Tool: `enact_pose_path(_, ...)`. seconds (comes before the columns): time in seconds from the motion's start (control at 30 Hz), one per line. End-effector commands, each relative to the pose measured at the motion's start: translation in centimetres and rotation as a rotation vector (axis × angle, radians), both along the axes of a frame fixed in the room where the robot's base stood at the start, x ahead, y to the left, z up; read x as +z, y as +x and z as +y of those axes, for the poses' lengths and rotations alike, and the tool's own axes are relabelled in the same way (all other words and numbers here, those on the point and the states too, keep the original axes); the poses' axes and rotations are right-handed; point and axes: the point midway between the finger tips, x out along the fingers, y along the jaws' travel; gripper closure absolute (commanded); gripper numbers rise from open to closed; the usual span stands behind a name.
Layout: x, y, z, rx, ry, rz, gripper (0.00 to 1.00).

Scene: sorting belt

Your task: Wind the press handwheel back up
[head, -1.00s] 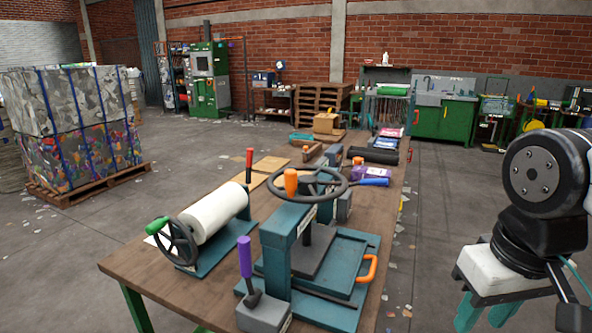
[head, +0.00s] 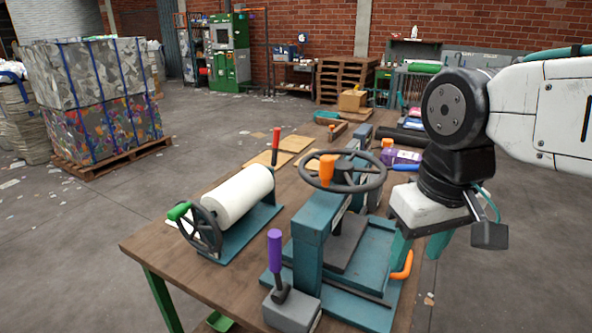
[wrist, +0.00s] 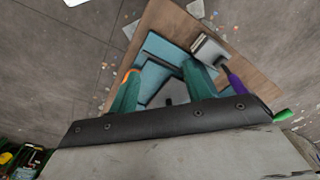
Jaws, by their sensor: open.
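The press (head: 308,262) is a teal frame on a teal base, standing at the near end of a wooden bench. Its dark handwheel (head: 345,190) lies flat on top and has an upright orange knob (head: 327,166) on the near left of its rim. My gripper (head: 419,250) is open and empty, teal fingers pointing down, to the right of the handwheel and apart from it. In the wrist view the spread fingers (wrist: 160,82) are above the press base (wrist: 163,48). The handwheel cannot be made out there.
A white roll (head: 240,197) with a crank wheel stands left of the press. Bottles and boxes lie farther along the bench (head: 160,245).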

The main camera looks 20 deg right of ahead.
Motion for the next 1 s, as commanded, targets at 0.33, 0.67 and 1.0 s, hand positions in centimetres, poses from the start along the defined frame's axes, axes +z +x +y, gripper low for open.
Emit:
enact_pose_path(0.33,7.5,14.4,1.5,-0.009,0.007,0.068,0.51)
enact_pose_path(0.67,9.2,23.9,2.9,-0.017,0.010,0.105,0.51)
enact_pose_path(1.0,5.4,24.5,3.1,-0.018,0.010,0.111,0.51)
